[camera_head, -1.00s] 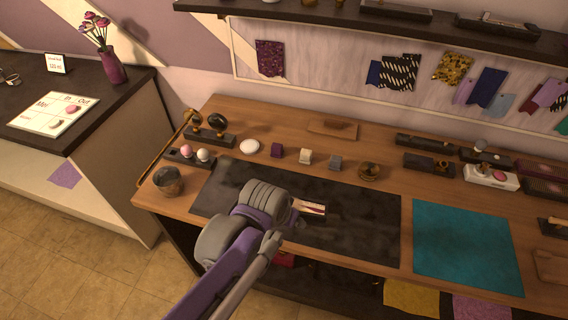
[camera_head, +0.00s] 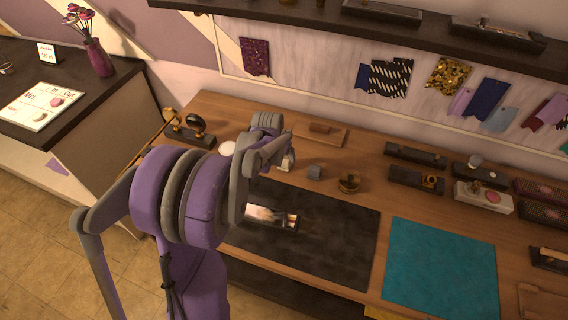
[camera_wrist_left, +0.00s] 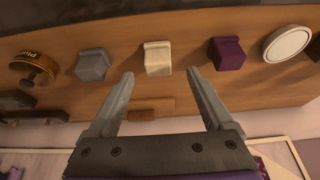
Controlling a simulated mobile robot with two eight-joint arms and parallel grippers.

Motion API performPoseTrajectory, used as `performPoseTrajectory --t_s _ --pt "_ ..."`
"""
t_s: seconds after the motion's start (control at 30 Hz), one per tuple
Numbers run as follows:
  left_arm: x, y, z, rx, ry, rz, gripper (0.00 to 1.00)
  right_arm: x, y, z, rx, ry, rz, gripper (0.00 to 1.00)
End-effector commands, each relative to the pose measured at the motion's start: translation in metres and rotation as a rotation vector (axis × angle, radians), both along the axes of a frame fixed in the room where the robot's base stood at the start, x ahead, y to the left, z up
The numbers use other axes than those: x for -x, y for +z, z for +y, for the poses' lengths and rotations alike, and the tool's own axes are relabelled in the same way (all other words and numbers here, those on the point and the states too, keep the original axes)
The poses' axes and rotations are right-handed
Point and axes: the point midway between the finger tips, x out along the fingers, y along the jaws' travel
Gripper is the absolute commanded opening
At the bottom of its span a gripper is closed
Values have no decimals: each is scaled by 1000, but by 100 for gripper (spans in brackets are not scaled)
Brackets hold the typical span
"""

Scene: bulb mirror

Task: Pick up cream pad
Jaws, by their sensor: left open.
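The cream pad (camera_head: 288,164) is a small pale block on the wooden bench behind the dark mat, partly hidden by my left gripper (camera_head: 276,150) in the head view. In the left wrist view the cream pad (camera_wrist_left: 157,57) stands just beyond the open fingertips of my left gripper (camera_wrist_left: 160,76), roughly centred between them. The fingers are empty; I cannot tell that they touch it. My right gripper is not in view.
A grey block (camera_wrist_left: 93,64) and a purple block (camera_wrist_left: 227,52) stand close on either side of the cream pad. A round white item (camera_wrist_left: 287,43) lies past the purple one. A shiny rectangular piece (camera_head: 271,217) lies on the dark mat (camera_head: 335,225). The teal mat (camera_head: 440,268) is clear.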

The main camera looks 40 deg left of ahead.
Motion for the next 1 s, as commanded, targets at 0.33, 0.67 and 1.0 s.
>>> performPoseTrajectory --t_s 0.33,0.67,1.0 --pt "-20 -32 4 1 0 -1 85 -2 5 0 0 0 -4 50" --pt "-25 -49 6 0 0 -1 85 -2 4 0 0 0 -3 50" --pt "-25 -48 6 0 0 -1 40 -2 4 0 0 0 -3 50"
